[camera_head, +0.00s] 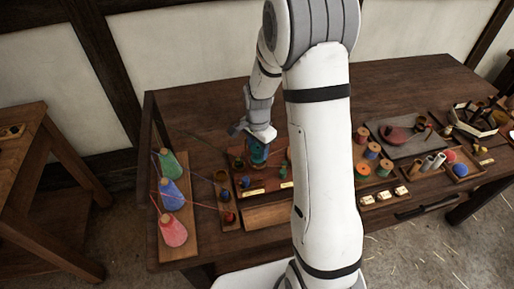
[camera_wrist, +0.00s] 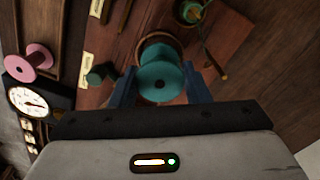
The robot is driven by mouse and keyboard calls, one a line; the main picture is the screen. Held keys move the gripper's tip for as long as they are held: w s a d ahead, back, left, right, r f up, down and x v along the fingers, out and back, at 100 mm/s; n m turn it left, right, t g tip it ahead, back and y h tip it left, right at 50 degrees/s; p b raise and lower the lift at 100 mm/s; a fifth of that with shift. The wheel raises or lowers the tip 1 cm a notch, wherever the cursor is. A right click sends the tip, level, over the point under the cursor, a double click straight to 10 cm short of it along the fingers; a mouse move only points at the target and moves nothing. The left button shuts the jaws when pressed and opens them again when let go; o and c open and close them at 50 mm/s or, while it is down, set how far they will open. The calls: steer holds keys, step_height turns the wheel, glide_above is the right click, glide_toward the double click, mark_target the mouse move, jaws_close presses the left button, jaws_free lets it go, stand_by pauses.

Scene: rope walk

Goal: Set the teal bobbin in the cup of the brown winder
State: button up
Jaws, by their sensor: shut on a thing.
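My gripper (camera_wrist: 160,90) is shut on the teal bobbin (camera_wrist: 158,70), with one blue finger on each side of it. In the wrist view I look down on the bobbin's round end with its dark centre hole. A brown round rim (camera_wrist: 163,38) shows just beyond the bobbin, mostly hidden behind it; this looks like the cup of the brown winder. I cannot tell whether the bobbin touches it. In the head view the teal bobbin (camera_head: 258,154) is below my gripper, over the wooden winder board (camera_head: 251,194).
A green winder post with a wooden crank (camera_wrist: 197,20) stands close by in the wrist view. A pink spool (camera_wrist: 37,60) and a dial scale (camera_wrist: 28,101) lie left. In the head view, green, blue and red cones (camera_head: 172,194) stand left; several spools (camera_head: 373,151) stand right.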

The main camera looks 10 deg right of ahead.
steer(key=shift+f, duration=0.1)
steer(key=shift+f+b, duration=0.8)
steer(key=shift+f, duration=0.15)
stand_by(0.4)
steer(key=o, duration=1.2)
steer(key=shift+o, duration=0.2)
step_height(320, 180, up, 8)
steer(key=p, duration=0.4)
steer(key=shift+f+p, duration=0.15)
steer(key=shift+p, duration=0.15)
steer(key=shift+r, duration=0.2)
